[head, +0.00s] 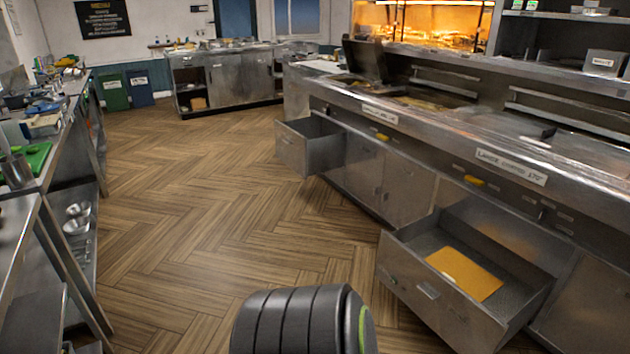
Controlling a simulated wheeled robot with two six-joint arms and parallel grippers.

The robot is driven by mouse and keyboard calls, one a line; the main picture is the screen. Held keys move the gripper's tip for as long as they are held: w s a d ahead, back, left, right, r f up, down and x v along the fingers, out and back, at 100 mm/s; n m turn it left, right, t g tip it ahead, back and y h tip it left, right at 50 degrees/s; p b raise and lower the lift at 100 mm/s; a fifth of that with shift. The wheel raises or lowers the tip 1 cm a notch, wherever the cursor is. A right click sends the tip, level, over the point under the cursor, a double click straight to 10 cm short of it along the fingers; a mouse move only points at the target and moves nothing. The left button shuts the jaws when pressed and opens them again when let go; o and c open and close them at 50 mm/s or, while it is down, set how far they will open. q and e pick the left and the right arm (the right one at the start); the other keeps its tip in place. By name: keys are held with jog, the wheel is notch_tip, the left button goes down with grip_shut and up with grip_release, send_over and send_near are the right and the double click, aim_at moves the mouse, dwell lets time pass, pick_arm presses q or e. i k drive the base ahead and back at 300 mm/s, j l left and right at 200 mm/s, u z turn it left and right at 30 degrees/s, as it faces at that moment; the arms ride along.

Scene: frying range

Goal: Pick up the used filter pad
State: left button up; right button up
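A flat, rectangular orange-yellow pad (464,273), which looks like the used filter pad, lies in an open metal drawer (428,290) at the lower right. The drawer is pulled out from the steel frying range and has a dark mesh-like floor. The pad lies flat, with bare drawer floor around it. Neither of my grippers shows in the head view. A dark ribbed, rounded part with a green edge stands at the bottom middle, in front and to the left of the drawer.
A second open drawer (310,146) sticks out farther along the range (400,185). A steel counter with shelves and bowls (77,222) runs along the left. Green and blue bins (114,92) stand at the back. The wood floor (210,200) between is clear.

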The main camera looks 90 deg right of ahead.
aim_at(463, 273)
jog(key=z, duration=3.65)
jog(key=i+z, duration=0.15)
jog(key=i+l, duration=0.05)
